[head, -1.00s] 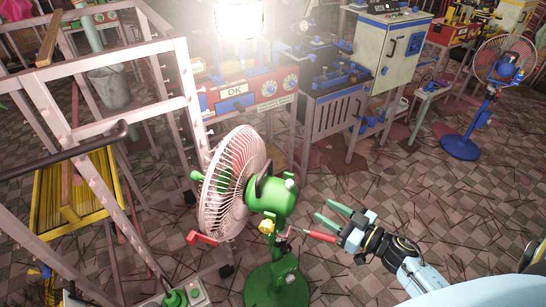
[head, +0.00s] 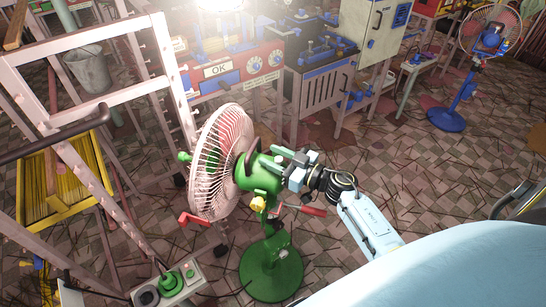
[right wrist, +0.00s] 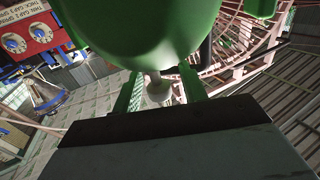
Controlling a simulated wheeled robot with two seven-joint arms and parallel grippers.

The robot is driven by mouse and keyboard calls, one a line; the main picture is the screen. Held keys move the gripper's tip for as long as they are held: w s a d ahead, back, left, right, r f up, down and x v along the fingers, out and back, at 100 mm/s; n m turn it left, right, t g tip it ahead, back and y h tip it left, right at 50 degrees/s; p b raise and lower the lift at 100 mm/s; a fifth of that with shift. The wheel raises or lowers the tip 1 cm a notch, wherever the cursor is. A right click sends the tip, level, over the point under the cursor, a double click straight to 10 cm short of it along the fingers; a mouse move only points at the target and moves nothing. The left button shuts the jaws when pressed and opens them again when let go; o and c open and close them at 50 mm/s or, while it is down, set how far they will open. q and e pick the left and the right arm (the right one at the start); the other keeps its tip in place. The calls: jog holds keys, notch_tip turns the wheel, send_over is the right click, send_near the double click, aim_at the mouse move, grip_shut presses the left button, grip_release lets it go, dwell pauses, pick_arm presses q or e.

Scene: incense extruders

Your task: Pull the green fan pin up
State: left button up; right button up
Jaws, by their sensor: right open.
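The green fan (head: 258,180) stands on a round green base with its pale wire cage facing left. My right gripper (head: 276,157) is at the upper back of its green motor housing. In the right wrist view, the housing (right wrist: 140,30) fills the top, close to my fingers. My two green fingers (right wrist: 160,90) are open, one on each side of a small pale knob (right wrist: 158,92), which looks like the fan pin. I cannot tell whether the fingers touch it. In the head view the gripper hides the pin. My left gripper is not in view.
A red-handled part (head: 305,209) sticks out below the motor. A white ladder-like frame (head: 160,60) and yellow rack (head: 62,185) stand left. A red machine (head: 240,75) is behind, and a blue fan (head: 460,105) far right.

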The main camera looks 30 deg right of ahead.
jog(key=shift+w+a, duration=0.1)
jog(key=shift+w, duration=0.1)
grip_shut()
dwell(0.3)
notch_tip(320, 180, up, 2)
jog(key=p, duration=0.3)
jog(key=shift+w, duration=0.1)
grip_release()
jog(key=shift+f, duration=0.1)
